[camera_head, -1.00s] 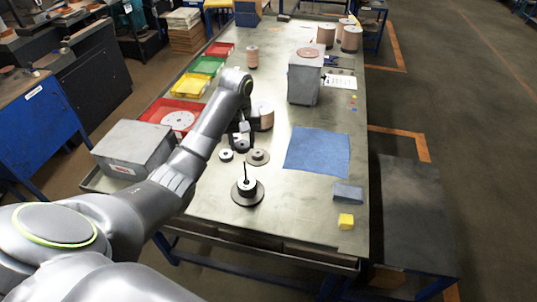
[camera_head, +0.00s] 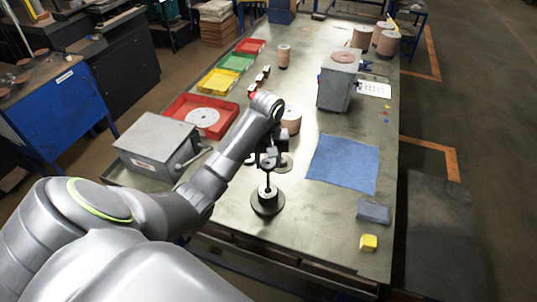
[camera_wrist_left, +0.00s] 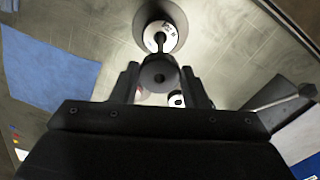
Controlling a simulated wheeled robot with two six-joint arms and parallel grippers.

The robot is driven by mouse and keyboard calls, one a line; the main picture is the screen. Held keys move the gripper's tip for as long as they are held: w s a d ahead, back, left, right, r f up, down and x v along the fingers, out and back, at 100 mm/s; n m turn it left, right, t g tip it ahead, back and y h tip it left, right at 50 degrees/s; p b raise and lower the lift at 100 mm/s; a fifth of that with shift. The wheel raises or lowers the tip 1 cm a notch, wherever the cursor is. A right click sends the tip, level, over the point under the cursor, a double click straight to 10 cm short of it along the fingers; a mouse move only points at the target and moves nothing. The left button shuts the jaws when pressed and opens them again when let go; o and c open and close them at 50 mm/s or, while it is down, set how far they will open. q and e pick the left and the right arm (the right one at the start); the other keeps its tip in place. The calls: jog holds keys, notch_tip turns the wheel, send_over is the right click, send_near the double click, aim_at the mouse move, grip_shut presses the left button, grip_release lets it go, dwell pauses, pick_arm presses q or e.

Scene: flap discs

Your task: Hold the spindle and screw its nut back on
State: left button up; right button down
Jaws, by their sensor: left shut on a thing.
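The spindle (camera_head: 267,203) stands upright on the table, with a dark round base, a pale disc and a thin rod. It also shows at the top of the left wrist view (camera_wrist_left: 160,38). My left gripper (camera_head: 268,163) is just above and behind the rod's top and covers part of it. My right gripper is not in view.
A grey box (camera_head: 155,145) and a red tray (camera_head: 180,108) are left. A flanged part (camera_head: 284,164) sits behind the gripper. The table's front is clear.

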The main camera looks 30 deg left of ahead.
pick_arm(q)
jog(key=shift+s, duration=0.1)
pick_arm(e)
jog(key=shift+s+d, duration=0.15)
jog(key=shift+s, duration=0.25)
pick_arm(q)
jog(key=shift+f, duration=0.85)
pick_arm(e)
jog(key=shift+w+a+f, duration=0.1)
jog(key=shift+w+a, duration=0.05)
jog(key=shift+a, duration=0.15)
pick_arm(q)
jog(key=shift+f, duration=0.35)
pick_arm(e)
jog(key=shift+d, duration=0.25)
pick_arm(q)
jog(key=o, duration=1.1)
jog(key=shift+c, duration=0.2)
jog(key=shift+r, duration=0.1)
